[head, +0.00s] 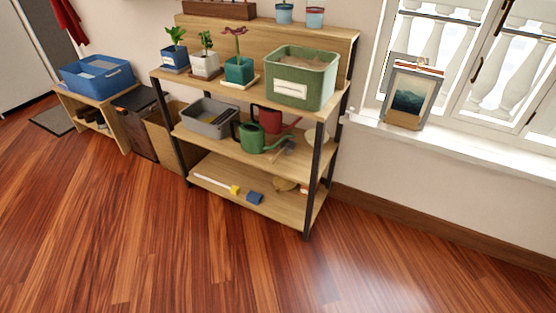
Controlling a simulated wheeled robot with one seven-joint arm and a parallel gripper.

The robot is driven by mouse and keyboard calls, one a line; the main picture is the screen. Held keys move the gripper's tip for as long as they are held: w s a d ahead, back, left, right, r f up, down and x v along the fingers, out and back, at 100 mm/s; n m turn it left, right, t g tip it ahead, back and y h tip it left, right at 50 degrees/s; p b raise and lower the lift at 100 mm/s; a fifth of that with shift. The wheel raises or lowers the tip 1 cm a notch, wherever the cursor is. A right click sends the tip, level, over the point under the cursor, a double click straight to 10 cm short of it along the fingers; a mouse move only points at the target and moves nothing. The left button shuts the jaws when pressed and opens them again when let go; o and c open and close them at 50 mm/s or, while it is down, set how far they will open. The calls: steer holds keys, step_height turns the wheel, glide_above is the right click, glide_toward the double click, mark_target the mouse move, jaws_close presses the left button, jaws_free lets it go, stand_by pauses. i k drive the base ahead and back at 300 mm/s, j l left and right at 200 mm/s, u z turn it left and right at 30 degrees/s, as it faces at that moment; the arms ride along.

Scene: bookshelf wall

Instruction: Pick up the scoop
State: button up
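My gripper is not in view. I cannot clearly make out the scoop. A small grey object with a thin light handle (288,146) lies at the right of the middle shelf, beside the green watering can (257,142). It may be the scoop, but it is too small to tell. On the bottom shelf lie a white stick with a yellow end (217,186), a small blue item (255,197) and a tan rounded item (285,184) partly hidden by the shelf's edge and post.
The wooden shelf unit (230,172) also holds a green bin (300,93), potted plants, a grey bin (208,118) and a red watering can (277,119). A low bench with a blue bin (97,86) stands left. The wooden floor (150,245) in front is clear.

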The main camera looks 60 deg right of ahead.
mark_target(287, 147)
steer(key=j+z, duration=0.15)
steer(key=z, duration=0.25)
steer(key=j+z, duration=0.15)
steer(key=z, duration=0.25)
steer(key=k+j+z, duration=0.1)
steer(key=z, duration=0.3)
steer(key=k+j+z, duration=0.1)
steer(key=z, duration=1)
steer(key=i+u, duration=0.1)
steer(key=u, duration=0.55)
steer(key=i+l+u, duration=0.8)
steer(key=l, duration=0.2)
steer(key=i+l, duration=0.15)
steer(key=l, duration=0.2)
steer(key=i+l, duration=0.15)
steer(key=l, duration=0.25)
steer(key=i+l, duration=0.15)
steer(key=l, duration=0.2)
steer(key=u, duration=0.05)
